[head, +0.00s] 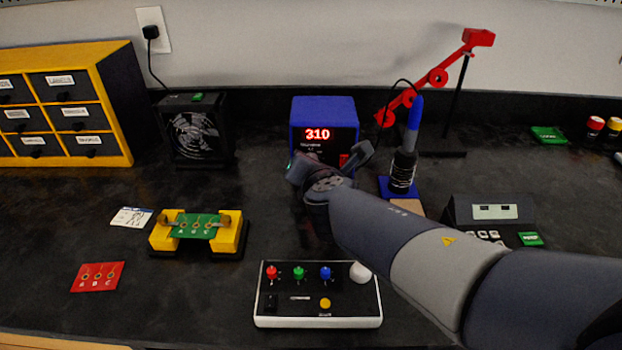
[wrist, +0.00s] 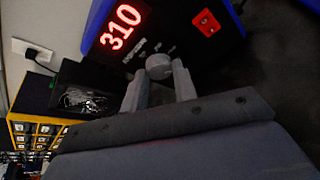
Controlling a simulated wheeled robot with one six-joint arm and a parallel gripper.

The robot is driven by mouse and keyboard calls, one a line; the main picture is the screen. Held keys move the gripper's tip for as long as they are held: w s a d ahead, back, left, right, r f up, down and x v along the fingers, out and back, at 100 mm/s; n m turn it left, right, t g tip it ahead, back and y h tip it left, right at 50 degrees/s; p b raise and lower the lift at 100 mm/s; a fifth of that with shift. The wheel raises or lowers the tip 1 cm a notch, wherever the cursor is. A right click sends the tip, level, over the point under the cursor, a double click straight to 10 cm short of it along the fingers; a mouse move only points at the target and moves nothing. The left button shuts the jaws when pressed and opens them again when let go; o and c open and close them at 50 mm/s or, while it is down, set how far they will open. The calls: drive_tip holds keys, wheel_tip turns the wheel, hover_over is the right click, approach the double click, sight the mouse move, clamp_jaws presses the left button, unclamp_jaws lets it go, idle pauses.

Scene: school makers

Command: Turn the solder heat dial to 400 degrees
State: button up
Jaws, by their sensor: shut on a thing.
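The blue solder station (head: 323,110) stands at the back middle of the bench, and its red display (head: 317,134) reads 310. In the wrist view the display (wrist: 120,27) also reads 310, tilted in the picture. The round grey heat dial (wrist: 159,66) sits on the station's dark front panel. My gripper (wrist: 159,80) is shut on the dial, with one finger on each side of it. In the head view my gripper (head: 331,165) is in front of the station and hides the dial.
A soldering iron in its stand (head: 403,168) is right of the station, close to my arm. A black fan box (head: 196,130) stands to the left. A switch panel (head: 318,295) and a yellow board holder (head: 198,234) lie nearer the front.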

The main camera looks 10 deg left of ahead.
drive_tip(key=shift+m+b, duration=0.3)
drive_tip(key=shift+b, duration=0.15)
drive_tip(key=o, duration=1)
drive_tip(key=p+v, duration=0.3)
drive_tip(key=v, duration=0.7)
drive_tip(key=shift+s+d+p, duration=0.3)
drive_tip(key=shift+p, duration=0.1)
